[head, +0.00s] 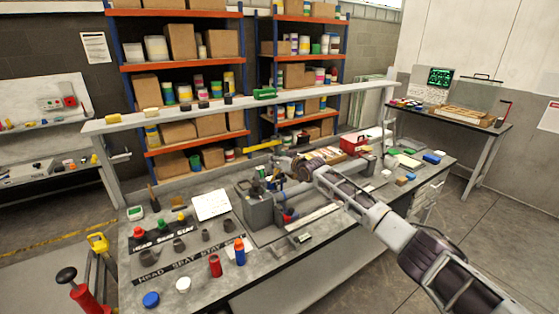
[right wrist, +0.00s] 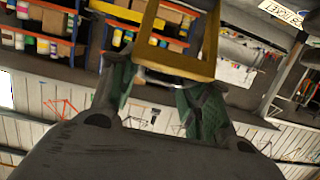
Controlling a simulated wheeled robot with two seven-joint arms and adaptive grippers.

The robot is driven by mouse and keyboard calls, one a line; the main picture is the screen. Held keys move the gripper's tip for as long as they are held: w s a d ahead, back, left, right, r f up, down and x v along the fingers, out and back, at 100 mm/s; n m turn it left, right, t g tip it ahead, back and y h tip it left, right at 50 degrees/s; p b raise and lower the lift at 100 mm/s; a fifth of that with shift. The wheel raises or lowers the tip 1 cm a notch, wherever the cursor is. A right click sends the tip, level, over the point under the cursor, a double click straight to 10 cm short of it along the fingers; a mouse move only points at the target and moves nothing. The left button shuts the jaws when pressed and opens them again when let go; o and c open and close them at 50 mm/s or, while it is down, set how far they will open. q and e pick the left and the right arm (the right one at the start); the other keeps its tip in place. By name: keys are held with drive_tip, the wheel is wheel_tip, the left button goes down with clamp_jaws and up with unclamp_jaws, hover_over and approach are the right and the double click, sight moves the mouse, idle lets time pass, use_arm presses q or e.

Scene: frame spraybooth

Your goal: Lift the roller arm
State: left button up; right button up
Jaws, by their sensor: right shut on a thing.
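A yellow bar (head: 262,146), which looks like the roller arm, sits above the grey machine (head: 262,208) in the middle of the bench. In the right wrist view it is a yellow frame (right wrist: 178,62) with two side bars and a crossbar. My right gripper (head: 284,163) reaches in from the right to the bar's near side. Its green-padded fingers (right wrist: 163,95) are shut on the frame at the crossbar. The exact contact is partly hidden. My left gripper is not in view.
A red box (head: 354,143) stands right of the machine. A raised shelf (head: 225,106) crosses behind. The floor at right is clear.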

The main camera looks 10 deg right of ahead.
drive_tip(key=shift+f, duration=0.7)
drive_tip(key=o, duration=1.1)
drive_tip(key=shift+o, duration=0.5)
drive_tip(key=shift+w, duration=0.2)
drive_tip(key=shift+s+r, duration=0.2)
drive_tip(key=shift+r, duration=0.15)
drive_tip(key=shift+s+d, duration=0.1)
drive_tip(key=shift+s, duration=0.05)
drive_tip(key=v, duration=1.1)
